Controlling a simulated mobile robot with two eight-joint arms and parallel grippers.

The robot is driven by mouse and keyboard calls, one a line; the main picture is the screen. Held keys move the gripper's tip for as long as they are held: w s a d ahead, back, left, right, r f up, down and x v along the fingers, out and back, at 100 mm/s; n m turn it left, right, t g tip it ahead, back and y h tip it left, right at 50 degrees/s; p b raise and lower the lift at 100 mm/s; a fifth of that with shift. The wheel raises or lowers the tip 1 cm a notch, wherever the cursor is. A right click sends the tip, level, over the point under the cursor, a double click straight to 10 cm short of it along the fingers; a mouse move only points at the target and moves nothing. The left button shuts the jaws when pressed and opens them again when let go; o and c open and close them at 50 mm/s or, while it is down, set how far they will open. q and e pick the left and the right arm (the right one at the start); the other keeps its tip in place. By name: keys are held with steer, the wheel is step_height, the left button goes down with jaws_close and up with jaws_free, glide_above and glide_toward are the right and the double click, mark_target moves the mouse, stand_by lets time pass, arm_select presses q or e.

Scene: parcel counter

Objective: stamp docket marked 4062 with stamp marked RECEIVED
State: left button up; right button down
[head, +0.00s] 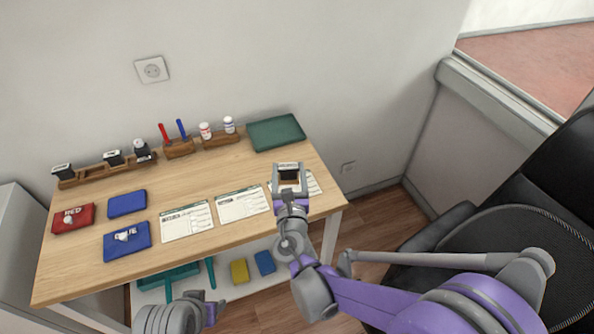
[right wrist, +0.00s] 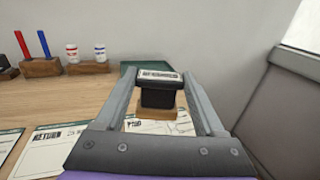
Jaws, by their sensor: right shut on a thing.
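My right gripper (head: 289,170) is shut on a dark stamp (right wrist: 158,94) with a pale label on top and a wooden base. The label's word is too blurred to read surely. The gripper is above the right end of the table, over the right docket (head: 312,183), which it partly hides. A middle docket (head: 241,204) and a left docket (head: 186,221) lie flat beside it. Their numbers are too small to read. Several other stamps (head: 114,158) stand along a wooden rack (head: 90,174). My left gripper (head: 212,303) is low at the front; its jaws are unclear.
A red pad (head: 73,218) and two blue pads (head: 127,203) lie at the table's left. Pens (head: 165,133) and two small bottles (head: 205,130) stand in wooden holders at the back. A green pad (head: 276,133) lies at back right. A black chair (head: 520,225) stands right.

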mark_target(287, 184)
steer(key=shift+a+y, duration=0.25)
steer(key=shift+y, duration=0.05)
steer(key=shift+f, duration=0.15)
steer(key=shift+f+b, duration=2.05)
steer(key=shift+f, duration=0.55)
steer(key=shift+f, duration=0.3)
steer(key=shift+s, duration=0.1)
steer(key=shift+r+p, duration=2)
steer(key=shift+r, duration=1.05)
